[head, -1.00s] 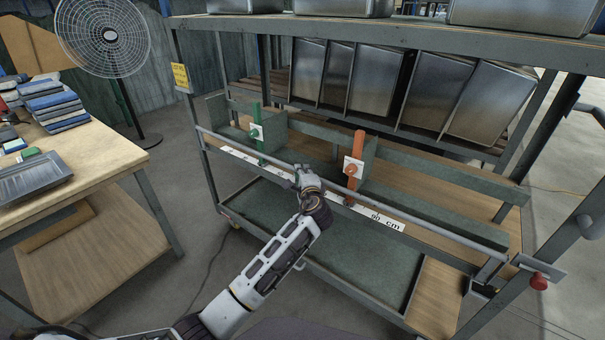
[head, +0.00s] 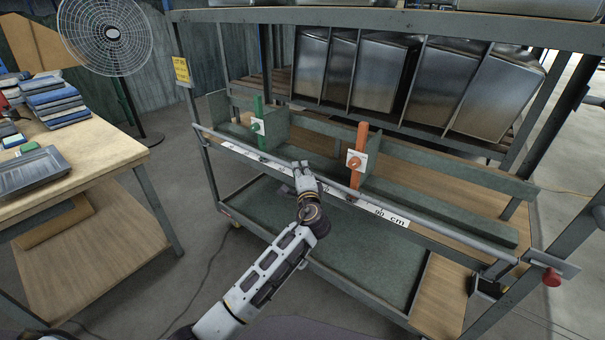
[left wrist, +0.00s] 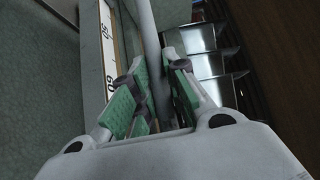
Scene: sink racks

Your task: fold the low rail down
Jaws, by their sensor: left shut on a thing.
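The low rail (head: 440,229) is a long grey bar along the front of the cart, running from the left post to the right end. My left gripper (head: 302,170) is shut on the rail near its middle. In the left wrist view the green-padded fingers (left wrist: 155,80) sit on both sides of the rail (left wrist: 149,28). The rail lies close in front of the white scale strip (head: 385,214) and covers part of it. A red knob (head: 552,277) sits by a plate at the rail's right end. My right gripper is not in view.
A green upright (head: 258,125) and an orange upright (head: 358,150) stand behind the rail. Metal bins (head: 385,75) lean on the rack behind. A wooden table (head: 110,155) and a fan (head: 108,35) are at the left.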

